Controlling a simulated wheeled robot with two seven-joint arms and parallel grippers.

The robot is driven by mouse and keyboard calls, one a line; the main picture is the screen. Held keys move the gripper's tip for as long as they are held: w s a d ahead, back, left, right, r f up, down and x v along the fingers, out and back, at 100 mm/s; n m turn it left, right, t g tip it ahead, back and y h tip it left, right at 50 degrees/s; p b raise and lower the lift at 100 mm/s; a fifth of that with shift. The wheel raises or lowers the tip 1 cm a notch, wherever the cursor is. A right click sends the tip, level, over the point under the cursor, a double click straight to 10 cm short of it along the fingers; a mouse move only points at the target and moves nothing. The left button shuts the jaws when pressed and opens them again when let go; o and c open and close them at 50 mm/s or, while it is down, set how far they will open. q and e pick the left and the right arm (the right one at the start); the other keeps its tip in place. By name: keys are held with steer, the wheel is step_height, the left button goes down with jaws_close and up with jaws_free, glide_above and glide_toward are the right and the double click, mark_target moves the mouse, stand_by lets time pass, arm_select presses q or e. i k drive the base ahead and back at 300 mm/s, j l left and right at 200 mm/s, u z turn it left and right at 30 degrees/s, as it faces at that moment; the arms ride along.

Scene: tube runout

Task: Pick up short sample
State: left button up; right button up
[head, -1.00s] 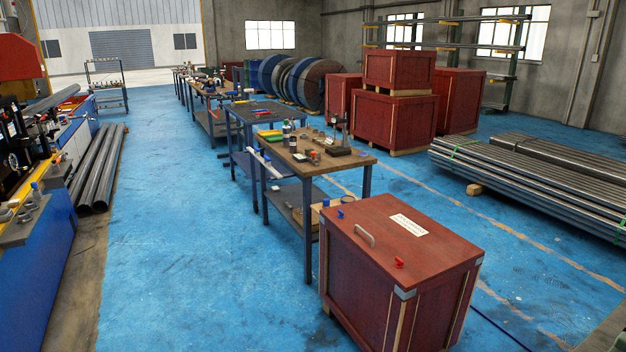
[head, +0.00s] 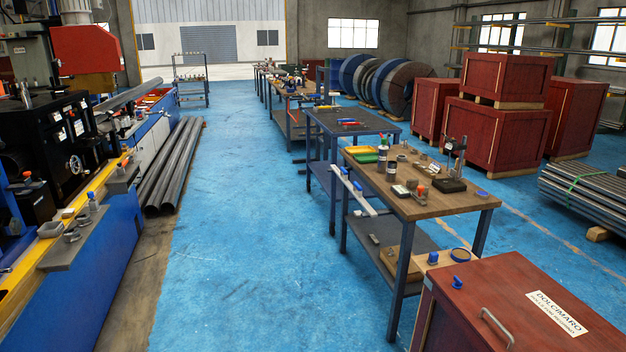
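No piece can be surely told as the short sample. Small grey ring-like pieces (head: 72,236) sit on a grey ledge (head: 100,232) on the blue machine's front at the left. A short dark cylinder (head: 392,171) stands on the wooden-topped table (head: 455,198) at right of centre, among bottles and small parts. At this distance I cannot tell whether any of these is a cut tube piece. Neither of my grippers is in view.
A red crate (head: 500,283) with a metal handle stands at the front right. Long dark pipes (head: 172,170) lie beside the machine (head: 105,285). A stand with an upright post (head: 452,170) is on the table. The blue floor aisle (head: 250,220) is clear.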

mark_target(393, 166)
steer(key=i, duration=1.45)
steer(key=i+j+z, duration=0.15)
steer(key=i+z, duration=0.35)
steer(key=i+j+z, duration=0.35)
steer(key=i+z, duration=0.15)
steer(key=i, duration=0.15)
steer(key=i+j+z, duration=0.8)
steer(key=j+z, duration=0.2)
steer(key=j, duration=0.25)
